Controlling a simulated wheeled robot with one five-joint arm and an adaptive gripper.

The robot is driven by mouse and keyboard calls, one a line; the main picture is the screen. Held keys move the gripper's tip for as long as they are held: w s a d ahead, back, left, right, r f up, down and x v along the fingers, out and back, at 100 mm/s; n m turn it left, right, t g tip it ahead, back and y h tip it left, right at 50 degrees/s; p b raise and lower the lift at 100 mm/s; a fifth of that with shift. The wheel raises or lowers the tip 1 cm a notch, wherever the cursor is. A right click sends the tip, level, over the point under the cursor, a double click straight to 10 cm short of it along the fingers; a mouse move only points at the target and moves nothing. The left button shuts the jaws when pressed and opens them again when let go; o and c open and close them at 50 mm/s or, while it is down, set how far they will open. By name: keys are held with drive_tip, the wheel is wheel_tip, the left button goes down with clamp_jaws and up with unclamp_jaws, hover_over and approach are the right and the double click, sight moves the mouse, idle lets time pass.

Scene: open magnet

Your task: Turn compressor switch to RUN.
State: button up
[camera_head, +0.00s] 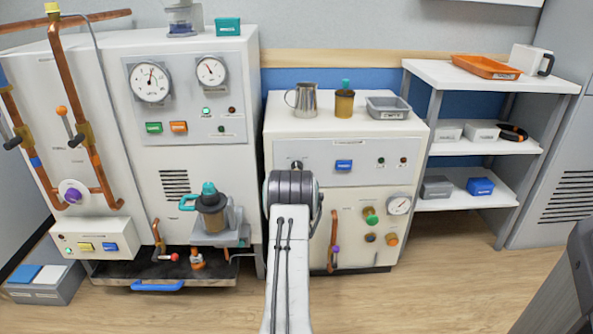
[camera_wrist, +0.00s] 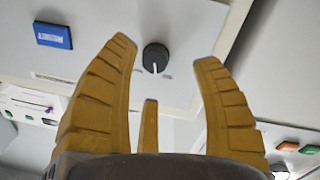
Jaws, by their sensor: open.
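The compressor switch is a round black knob (camera_wrist: 155,58) with a white pointer line, on the pale panel of the right-hand cabinet. In the wrist view its pointer aims down the picture, between small marks too blurred to read. The knob also shows just above my arm's end in the head view (camera_head: 296,165). My gripper (camera_wrist: 165,50) is open and empty, with its yellow fingers on either side of the knob in the picture. I see no contact with it. In the head view my wrist hides the fingers.
A blue button (camera_wrist: 52,36) sits on the same panel, and it shows right of the knob in the head view (camera_head: 344,165). A metal jug (camera_head: 303,100), a brown jar (camera_head: 344,104) and a grey bin (camera_head: 388,108) stand on the cabinet. A gauge (camera_head: 399,205) and valves are below.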

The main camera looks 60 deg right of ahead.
sight(297, 168)
drive_tip(key=shift+w+d+r+n+b, duration=0.2)
drive_tip(key=shift+w+d+n+b, duration=0.65)
drive_tip(key=shift+n, duration=3)
drive_tip(key=shift+w+d+r+n+b, duration=0.3)
drive_tip(key=shift+d+n+b, duration=1.05)
drive_tip(key=shift+n, duration=2.45)
drive_tip(key=shift+w+d+r+n+b, duration=0.1)
drive_tip(key=shift+w+d+n+b, duration=0.8)
drive_tip(key=shift+n, duration=2.95)
drive_tip(key=shift+s+d, duration=0.15)
drive_tip(key=shift+d, duration=0.15)
drive_tip(key=shift+c, duration=0.4)
drive_tip(key=c, duration=1.1)
